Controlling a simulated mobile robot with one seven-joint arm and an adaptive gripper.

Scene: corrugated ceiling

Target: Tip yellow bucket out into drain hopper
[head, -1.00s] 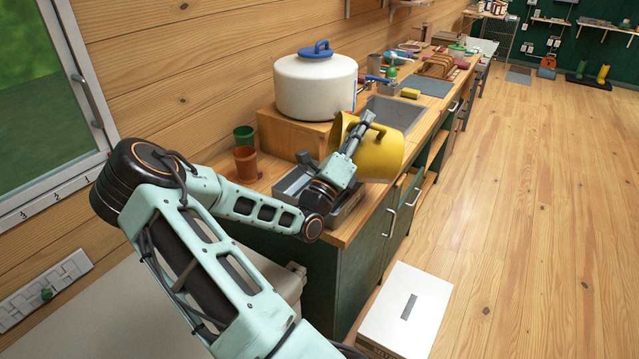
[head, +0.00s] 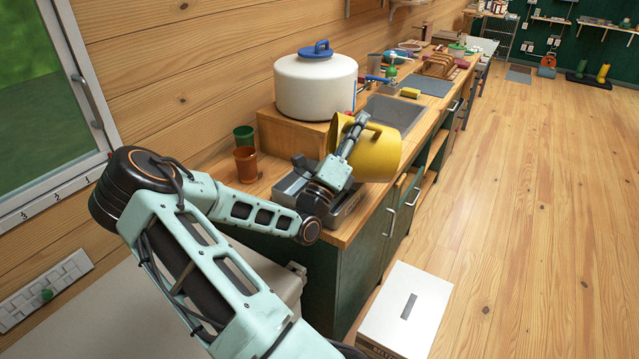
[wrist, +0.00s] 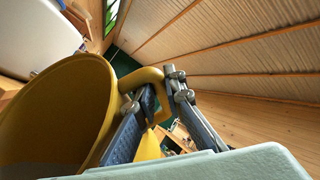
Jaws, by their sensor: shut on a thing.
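The yellow bucket (head: 376,158) is in the air above the front of the counter. It lies tipped on its side, with its mouth toward the left in the head view. My gripper (head: 362,122) is shut on its handle; the wrist view shows both fingers (wrist: 150,84) at the handle loop (wrist: 152,76). The bucket (wrist: 62,110) fills the left of the wrist view, its wide mouth turned left; no contents can be made out. A grey metal open basin (head: 346,212), apparently the drain hopper, sits at the near counter corner, below and left of the bucket, partly hidden by my wrist.
A white lidded pot (head: 315,88) stands on a wooden block (head: 290,135) behind the bucket. Brown (head: 246,164) and green (head: 243,136) cups stand left of the basin. A sink (head: 400,113) lies beyond the bucket. A white box (head: 405,310) is on the floor; floor to the right is clear.

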